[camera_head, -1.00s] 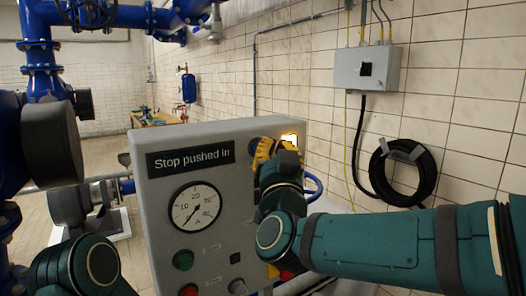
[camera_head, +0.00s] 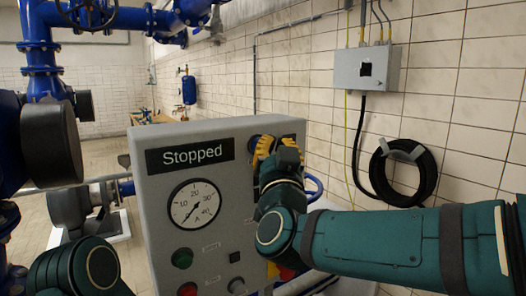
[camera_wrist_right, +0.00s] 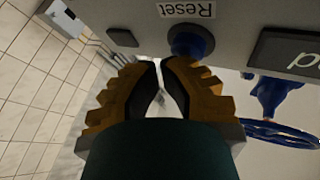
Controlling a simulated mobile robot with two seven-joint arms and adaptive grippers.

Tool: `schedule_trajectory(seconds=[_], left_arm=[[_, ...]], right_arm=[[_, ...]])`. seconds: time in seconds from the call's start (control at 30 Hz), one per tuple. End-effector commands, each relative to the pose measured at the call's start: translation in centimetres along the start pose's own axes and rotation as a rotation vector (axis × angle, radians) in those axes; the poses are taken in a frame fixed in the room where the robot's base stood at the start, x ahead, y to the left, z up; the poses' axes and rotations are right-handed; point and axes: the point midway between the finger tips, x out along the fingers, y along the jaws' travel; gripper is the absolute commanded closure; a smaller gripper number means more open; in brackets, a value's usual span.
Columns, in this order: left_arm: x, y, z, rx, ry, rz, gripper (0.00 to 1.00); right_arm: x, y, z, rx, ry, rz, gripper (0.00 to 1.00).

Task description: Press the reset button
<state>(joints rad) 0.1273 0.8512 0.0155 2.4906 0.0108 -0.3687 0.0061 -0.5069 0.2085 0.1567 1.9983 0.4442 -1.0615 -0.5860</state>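The reset button (camera_wrist_right: 190,42) is a round blue button on the grey panel, next to an upside-down "Reset" label (camera_wrist_right: 187,9) in the right wrist view. In the head view, my right gripper mostly hides it. My right gripper (camera_wrist_right: 161,64) has yellow-brown fingers with dark pads, their tips nearly together with nothing between them. The tips are close to the button; I cannot tell whether they touch it. In the head view, the right gripper (camera_head: 265,147) is at the panel's upper right. The control panel (camera_head: 150,215) has a display (camera_head: 190,155) reading "Stopped". My left gripper is out of view.
The panel also carries a gauge (camera_head: 195,205), a green button (camera_head: 182,258) and a red button (camera_head: 188,290). A grey switch box (camera_head: 366,69) and a coiled black hose (camera_head: 403,172) are on the tiled wall. Blue pipes (camera_head: 42,55) stand at left.

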Motion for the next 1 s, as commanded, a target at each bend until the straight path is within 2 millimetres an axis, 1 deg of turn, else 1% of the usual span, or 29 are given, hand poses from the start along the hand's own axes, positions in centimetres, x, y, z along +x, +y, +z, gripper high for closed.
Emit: schedule_trajectory(seconds=[0.17, 0.27, 0.8, 1.0], left_arm=[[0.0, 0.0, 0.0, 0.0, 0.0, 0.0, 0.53], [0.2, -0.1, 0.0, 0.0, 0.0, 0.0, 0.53], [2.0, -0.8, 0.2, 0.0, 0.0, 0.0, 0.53], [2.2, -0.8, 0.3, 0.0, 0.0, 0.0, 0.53]], right_arm=[[0.0, 0.0, 0.0, 0.0, -0.002, -0.001, 1.0], [-0.3, 0.1, -0.1, 0.0, 0.0, -0.001, 1.0], [-4.2, 2.3, -2.2, 0.0, 0.001, 0.001, 1.0], [-4.8, 2.6, -2.6, 0.0, 0.0, 0.0, 1.0]])
